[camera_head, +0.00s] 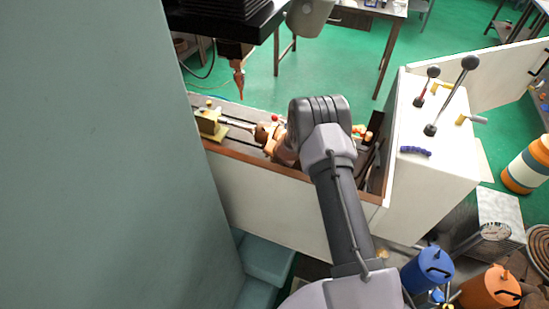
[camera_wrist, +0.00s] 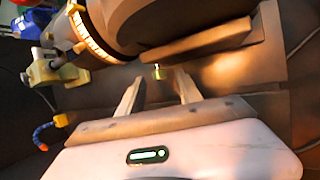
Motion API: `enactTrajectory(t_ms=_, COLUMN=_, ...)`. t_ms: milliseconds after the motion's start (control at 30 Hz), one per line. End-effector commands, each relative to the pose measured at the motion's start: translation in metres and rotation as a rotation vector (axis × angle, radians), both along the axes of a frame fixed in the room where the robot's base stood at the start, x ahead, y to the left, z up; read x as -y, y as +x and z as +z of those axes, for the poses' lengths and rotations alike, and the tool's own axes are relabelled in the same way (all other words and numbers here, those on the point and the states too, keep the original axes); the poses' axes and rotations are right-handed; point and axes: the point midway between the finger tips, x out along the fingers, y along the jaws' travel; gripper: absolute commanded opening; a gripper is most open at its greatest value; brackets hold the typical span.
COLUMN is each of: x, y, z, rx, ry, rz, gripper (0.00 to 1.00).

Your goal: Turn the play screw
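The indexing chuck (camera_wrist: 165,22) is a large brown and dark cylinder across the top of the wrist view, with a pale graduated ring at its left. In the head view its brown body (camera_head: 267,133) shows only partly beside my arm. A small brass-coloured piece (camera_wrist: 157,73), which looks like the play screw, sits below the chuck body. My gripper (camera_wrist: 158,80) is open, with one finger on each side of this piece and a gap to both. Whether the fingertips reach past it in depth I cannot tell. My arm hides the gripper in the head view.
The chuck is on a slotted machine table (camera_head: 238,131) with a yellowish tailstock-like block (camera_head: 211,123) at the left. A spindle tool (camera_head: 239,80) hangs above. A white cabinet with levers (camera_head: 431,130) stands right. A blue jointed hose (camera_wrist: 45,131) is left of my gripper.

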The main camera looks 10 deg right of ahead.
Motion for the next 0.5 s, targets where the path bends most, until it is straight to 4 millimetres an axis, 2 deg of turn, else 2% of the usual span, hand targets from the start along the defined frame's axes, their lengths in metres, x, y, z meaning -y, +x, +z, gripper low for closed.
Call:
enactTrajectory(t_ms=167, x=0.0, y=0.0, z=0.001, rx=0.0, ry=0.0, rz=0.0, gripper=0.42)
enactTrajectory(t_ms=267, x=0.001, y=-0.005, z=0.009, rx=0.002, ry=0.0, rz=-0.001, gripper=0.42)
enactTrajectory(t_ms=367, x=0.004, y=-0.018, z=0.029, rx=0.003, ry=0.0, rz=-0.002, gripper=0.42)
enactTrajectory(t_ms=500, x=0.008, y=-0.042, z=0.071, rx=0.003, ry=0.0, rz=-0.001, gripper=0.42)
